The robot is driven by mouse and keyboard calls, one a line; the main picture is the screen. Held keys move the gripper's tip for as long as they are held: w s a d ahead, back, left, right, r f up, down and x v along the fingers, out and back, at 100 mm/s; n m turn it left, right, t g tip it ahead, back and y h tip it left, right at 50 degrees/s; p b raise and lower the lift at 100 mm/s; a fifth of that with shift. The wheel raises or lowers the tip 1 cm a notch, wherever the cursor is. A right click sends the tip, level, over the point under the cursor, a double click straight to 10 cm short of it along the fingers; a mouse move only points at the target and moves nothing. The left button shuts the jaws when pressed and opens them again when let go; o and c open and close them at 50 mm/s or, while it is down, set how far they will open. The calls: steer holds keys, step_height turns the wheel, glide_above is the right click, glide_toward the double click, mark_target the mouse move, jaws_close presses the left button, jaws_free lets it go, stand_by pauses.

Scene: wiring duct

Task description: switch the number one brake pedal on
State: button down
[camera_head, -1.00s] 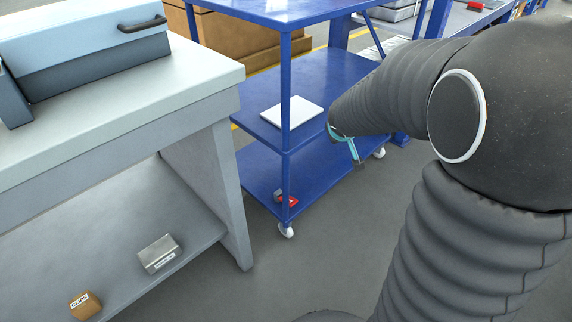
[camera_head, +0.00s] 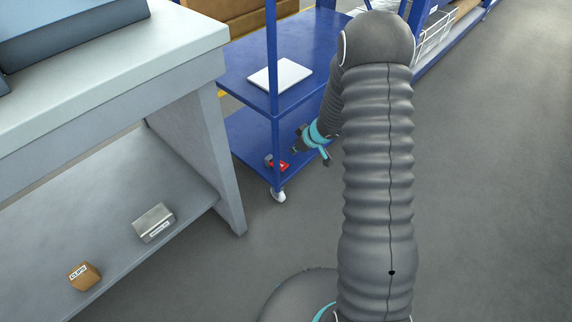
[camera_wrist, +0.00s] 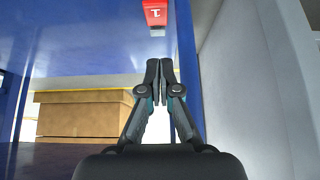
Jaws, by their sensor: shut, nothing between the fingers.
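The red brake pedal (camera_head: 280,165) sits near the front corner of the blue cart's lowest shelf, next to the corner post. In the wrist view the red pedal (camera_wrist: 155,12) shows at the top edge, cut off by the frame, with an upside-down white "1" on it. My gripper (camera_wrist: 160,66) is shut and empty, its fingertips pointing towards the pedal with a gap between. In the head view my gripper (camera_head: 297,143) is small, just above and right of the pedal. The pedal's position, on or off, cannot be told.
The blue cart's post (camera_head: 272,90) stands close to the pedal. A middle shelf above carries a white flat item (camera_head: 280,75). A grey workbench (camera_head: 215,150) stands left, with a metal box (camera_head: 154,223) and a clips box (camera_head: 84,276) on its lower shelf. Floor at right is clear.

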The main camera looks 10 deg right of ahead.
steer(key=b, duration=0.3)
glide_above(284, 169)
step_height(284, 169, down, 8)
steer(key=shift+d+f, duration=0.1)
steer(key=shift+f, duration=0.1)
step_height(284, 169, down, 4)
steer(key=shift+s+d+r+b, duration=0.1)
steer(key=shift+s+d+b, duration=0.05)
steer(key=shift+b, duration=0.95)
